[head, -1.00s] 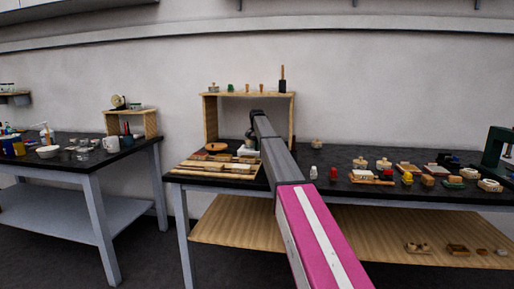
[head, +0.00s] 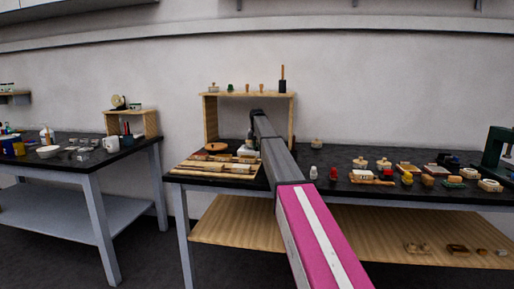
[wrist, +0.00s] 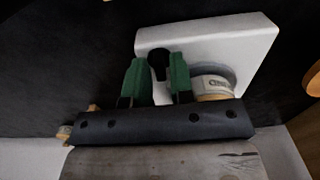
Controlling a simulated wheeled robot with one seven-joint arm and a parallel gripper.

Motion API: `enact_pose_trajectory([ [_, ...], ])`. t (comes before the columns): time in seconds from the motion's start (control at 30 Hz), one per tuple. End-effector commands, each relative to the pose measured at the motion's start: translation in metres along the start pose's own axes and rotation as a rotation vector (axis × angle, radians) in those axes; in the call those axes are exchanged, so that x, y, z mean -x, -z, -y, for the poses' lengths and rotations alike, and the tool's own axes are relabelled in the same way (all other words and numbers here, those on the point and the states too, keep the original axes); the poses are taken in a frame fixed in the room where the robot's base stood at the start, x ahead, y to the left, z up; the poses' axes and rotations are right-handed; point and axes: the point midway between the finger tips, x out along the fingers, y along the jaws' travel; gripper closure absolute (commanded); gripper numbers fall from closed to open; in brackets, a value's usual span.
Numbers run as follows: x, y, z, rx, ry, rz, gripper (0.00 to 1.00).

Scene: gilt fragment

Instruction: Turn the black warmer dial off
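The white warmer (wrist: 225,35) lies under my gripper in the wrist view, a pale slab tilted in the picture. Its black dial (wrist: 158,66) shows between the two green fingertips of my gripper (wrist: 159,77). The fingers are close in on both sides of the dial and appear shut on it; the contact itself is partly hidden. A round jar with a pale label (wrist: 212,84) is on the warmer, just right of the right finger. In the head view my arm reaches to the workbench, and my gripper is mostly hidden behind it.
A wooden shelf (head: 210,122) stands on the black workbench (head: 335,160) over the work spot, with small tools on top. Wooden boards (head: 215,168) lie at the left front. Several small jars and blocks stand to the right. Another table (head: 85,165) is at the left.

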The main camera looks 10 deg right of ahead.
Motion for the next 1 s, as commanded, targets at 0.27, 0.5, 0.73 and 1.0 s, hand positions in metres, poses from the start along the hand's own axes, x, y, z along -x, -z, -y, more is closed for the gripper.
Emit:
enact_pose_trajectory([
  [0.27, 0.000, 0.000, 0.000, -0.002, 0.000, 0.000, 0.79],
  [0.5, 0.017, 0.001, 0.000, -0.002, 0.000, -0.001, 0.79],
  [0.73, 0.056, 0.001, 0.000, -0.001, 0.000, -0.002, 0.79],
  [1.0, 0.101, 0.001, 0.000, -0.001, 0.000, -0.001, 0.79],
])
